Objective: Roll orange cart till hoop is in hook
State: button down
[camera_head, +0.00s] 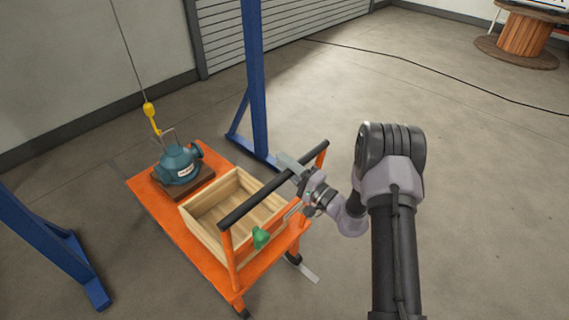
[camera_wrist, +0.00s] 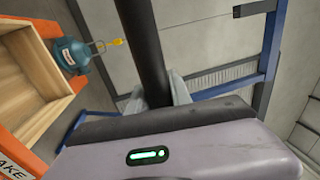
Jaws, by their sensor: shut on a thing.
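The orange cart (camera_head: 160,206) stands on the floor at left centre in the head view. A teal pump (camera_head: 178,164) sits on a wooden block at its far end, with a thin metal hoop (camera_head: 168,136) standing up from its top. A yellow hook (camera_head: 151,112) hangs on a cable close to the hoop; whether the hoop is inside the hook I cannot tell. My gripper (camera_head: 290,168) is shut on the black bar of the cart's handle (camera_head: 254,200). The wrist view shows this bar (camera_wrist: 143,45) between my fingers, with the pump (camera_wrist: 72,55) and hook (camera_wrist: 117,42) beyond.
An open wooden crate (camera_head: 205,213) sits on the cart, and a green object (camera_head: 260,237) is at the handle end. Blue gantry legs (camera_head: 254,80) stand on both sides of the cart. A black cable (camera_head: 430,68) crosses the floor near a wooden spool (camera_head: 524,36). The right floor is mostly clear.

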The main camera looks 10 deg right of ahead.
jog(key=f+b+x, duration=0.2)
jog(key=b+x, duration=0.1)
jog(key=x, duration=0.9)
jog(key=shift+w+a+f, duration=0.25)
jog(key=shift+w+a, duration=0.05)
jog(key=shift+w, duration=0.05)
jog(key=c, duration=1.2)
grip_release()
jog(key=shift+o, duration=0.2)
jog(key=shift+r, duration=0.1)
jog(key=p+v, duration=0.2)
jog(key=v, duration=1.5)
jog(key=shift+s, duration=0.15)
jog(key=shift+d, duration=0.1)
